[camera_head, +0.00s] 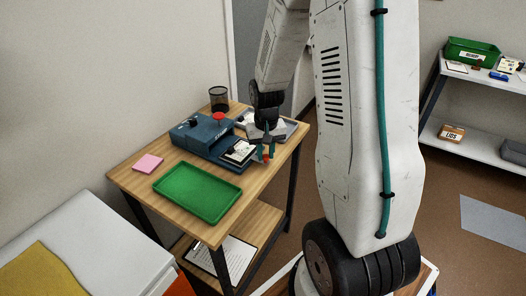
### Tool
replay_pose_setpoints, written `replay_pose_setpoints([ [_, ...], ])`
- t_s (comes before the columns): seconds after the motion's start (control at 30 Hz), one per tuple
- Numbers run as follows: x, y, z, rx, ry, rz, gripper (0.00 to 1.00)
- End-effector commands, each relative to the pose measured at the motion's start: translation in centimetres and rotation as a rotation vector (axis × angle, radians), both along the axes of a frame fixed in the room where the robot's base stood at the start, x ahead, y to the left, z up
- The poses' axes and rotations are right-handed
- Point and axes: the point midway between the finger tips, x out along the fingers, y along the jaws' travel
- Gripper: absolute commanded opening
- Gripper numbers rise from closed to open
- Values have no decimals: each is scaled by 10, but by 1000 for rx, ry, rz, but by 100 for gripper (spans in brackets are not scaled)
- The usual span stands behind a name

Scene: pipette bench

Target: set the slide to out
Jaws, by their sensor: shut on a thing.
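A dark blue device (197,131) with a red knob on top stands at the back of the wooden table. Its slide (238,152), a low platform with a white item on it, juts out of the device toward the right front. My gripper (266,156) reaches down at the slide's outer end. Its teal fingers are shut on a small red-orange part there, which looks like the slide's handle. The fingers hide most of this part. How far the slide's travel goes cannot be told from this view.
A green tray (197,219) lies on the table in front of the device, with a pink pad (148,163) to its left. A black mesh cup (219,99) and a grey tray (292,128) stand behind. My arm covers the right side.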

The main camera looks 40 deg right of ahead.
Motion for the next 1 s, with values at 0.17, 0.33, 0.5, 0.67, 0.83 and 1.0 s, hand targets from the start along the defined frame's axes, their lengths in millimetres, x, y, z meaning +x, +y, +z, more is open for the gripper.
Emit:
replay_pose_setpoints([
  [0.17,-4,-2,0,1,9,0,34],
  [0.33,-3,0,0,0,8,2,45],
  [0.5,-2,1,1,1,6,3,45],
  [0.67,-1,0,18,-1,3,2,45],
  [0.83,-2,-1,49,-1,2,0,45],
  [1.0,-3,-2,71,0,4,-1,45],
])
